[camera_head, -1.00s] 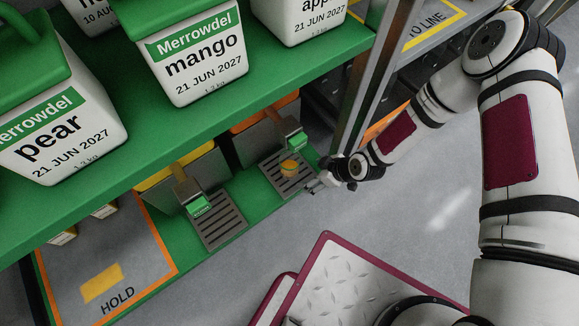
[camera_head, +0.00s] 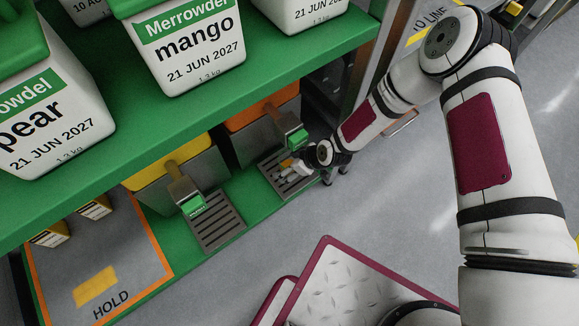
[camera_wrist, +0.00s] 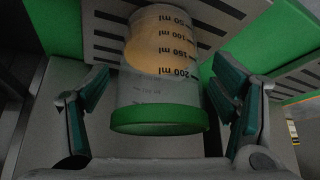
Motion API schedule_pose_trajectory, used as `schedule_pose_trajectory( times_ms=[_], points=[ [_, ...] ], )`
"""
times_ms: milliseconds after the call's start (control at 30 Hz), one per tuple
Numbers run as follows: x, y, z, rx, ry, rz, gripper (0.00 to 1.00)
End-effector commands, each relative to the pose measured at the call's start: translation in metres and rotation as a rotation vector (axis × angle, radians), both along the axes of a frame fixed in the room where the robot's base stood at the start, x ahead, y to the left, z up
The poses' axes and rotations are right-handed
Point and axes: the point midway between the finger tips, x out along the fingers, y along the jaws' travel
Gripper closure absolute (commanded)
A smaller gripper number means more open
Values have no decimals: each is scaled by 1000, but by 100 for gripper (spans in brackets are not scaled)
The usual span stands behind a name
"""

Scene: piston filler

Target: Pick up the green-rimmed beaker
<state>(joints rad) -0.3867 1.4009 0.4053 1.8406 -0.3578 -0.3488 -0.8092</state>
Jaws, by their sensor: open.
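The green-rimmed beaker (camera_wrist: 165,85) fills the middle of the wrist view. It is clear, with millilitre marks, a green rim toward the camera and yellow-orange contents toward its far end. In the head view my gripper (camera_head: 290,171) is at the slotted drip tray (camera_head: 276,182) under the orange filler (camera_head: 262,108). There the beaker (camera_head: 286,163) is mostly hidden by my gripper, with only a bit of orange showing.
A yellow filler (camera_head: 160,175) with a green-tipped nozzle stands left over another drip tray (camera_head: 216,225). The green upper shelf (camera_head: 180,120) bears labelled tubs such as mango (camera_head: 197,50). A metal post (camera_head: 358,75) stands close to my arm. Grey floor lies open in front.

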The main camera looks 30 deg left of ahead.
Motion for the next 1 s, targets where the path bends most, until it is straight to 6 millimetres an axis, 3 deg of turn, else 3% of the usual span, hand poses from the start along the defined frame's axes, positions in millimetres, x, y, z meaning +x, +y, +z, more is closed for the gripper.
schedule_pose_trajectory(
  times_ms=[100, 133, 367, 700, 933, 1000],
  points=[
    [0, 0, 1, 0, 0, 0, 20],
    [0, 0, 1, 0, 0, 0, 25],
    [0, 0, 0, 0, 0, 0, 77],
    [0, 0, 2, 0, -1, 1, 78],
    [1, 0, 17, 0, -2, 1, 78],
    [1, -11, 17, -3, 1, -2, 78]
  ],
)
